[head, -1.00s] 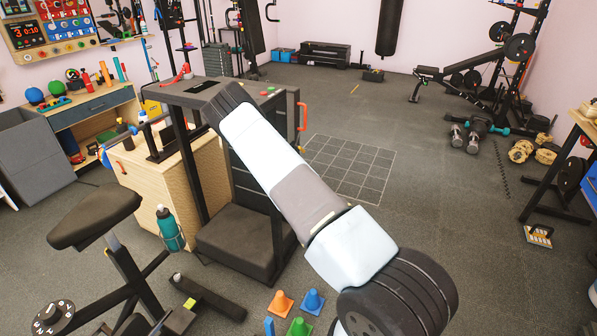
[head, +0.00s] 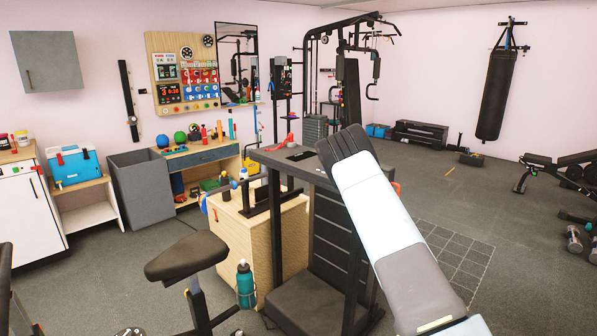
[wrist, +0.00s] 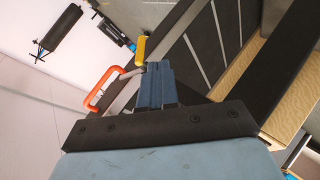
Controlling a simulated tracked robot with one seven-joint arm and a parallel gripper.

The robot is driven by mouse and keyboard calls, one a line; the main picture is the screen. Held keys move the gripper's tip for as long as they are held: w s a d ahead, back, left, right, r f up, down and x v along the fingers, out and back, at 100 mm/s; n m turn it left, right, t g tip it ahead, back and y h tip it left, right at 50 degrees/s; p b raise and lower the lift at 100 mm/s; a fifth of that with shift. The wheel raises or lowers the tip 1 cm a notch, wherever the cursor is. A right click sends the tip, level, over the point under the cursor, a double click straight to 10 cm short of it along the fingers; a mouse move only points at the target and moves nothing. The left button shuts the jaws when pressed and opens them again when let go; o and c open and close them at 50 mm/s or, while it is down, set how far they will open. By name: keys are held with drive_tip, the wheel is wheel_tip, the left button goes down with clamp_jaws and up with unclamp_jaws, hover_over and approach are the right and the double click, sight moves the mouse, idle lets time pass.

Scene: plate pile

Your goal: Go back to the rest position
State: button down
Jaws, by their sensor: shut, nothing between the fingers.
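My gripper (wrist: 157,68) shows in the wrist view, its two blue-grey fingers closed together with nothing between them. In the head view my white and grey arm reaches up in front of the dark machine frame (head: 277,215), and the gripper itself is hidden. In the wrist view an orange handle (wrist: 92,100) lies left of the fingers, and a yellow grip (wrist: 141,50) appears just above the fingertips. I cannot tell whether the fingers touch it.
A black padded stool (head: 186,256) and a wooden box (head: 243,235) with a teal bottle (head: 245,284) stand left of my arm. A workbench (head: 208,155) and grey bin (head: 142,190) are behind. The floor (head: 110,280) at the lower left is open.

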drive_tip(key=s+a+r+m+g+y, duration=0.1)
drive_tip(key=s+a+r+m, duration=0.1)
drive_tip(key=s+r, duration=0.7)
drive_tip(key=s+a+r+m+g+y, duration=0.1)
drive_tip(key=s+a+r+m+y, duration=0.2)
drive_tip(key=r, duration=0.9)
drive_tip(key=s+a+r+m+g, duration=0.1)
drive_tip(key=s+a+r, duration=0.1)
drive_tip(key=s+r, duration=0.75)
drive_tip(key=s+a+r, duration=0.1)
drive_tip(key=s+r, duration=0.3)
drive_tip(key=s, duration=0.6)
drive_tip(key=s+a+r+g, duration=0.1)
drive_tip(key=s+r, duration=0.3)
drive_tip(key=s, duration=0.7)
drive_tip(key=s+a+r+g, duration=0.1)
drive_tip(key=s+a+r, duration=0.2)
drive_tip(key=s, duration=0.8)
drive_tip(key=shift+a+r+m+y, duration=0.3)
drive_tip(key=shift+r+y, duration=0.1)
drive_tip(key=shift+r, duration=0.15)
drive_tip(key=c, duration=1.8)
unclamp_jaws()
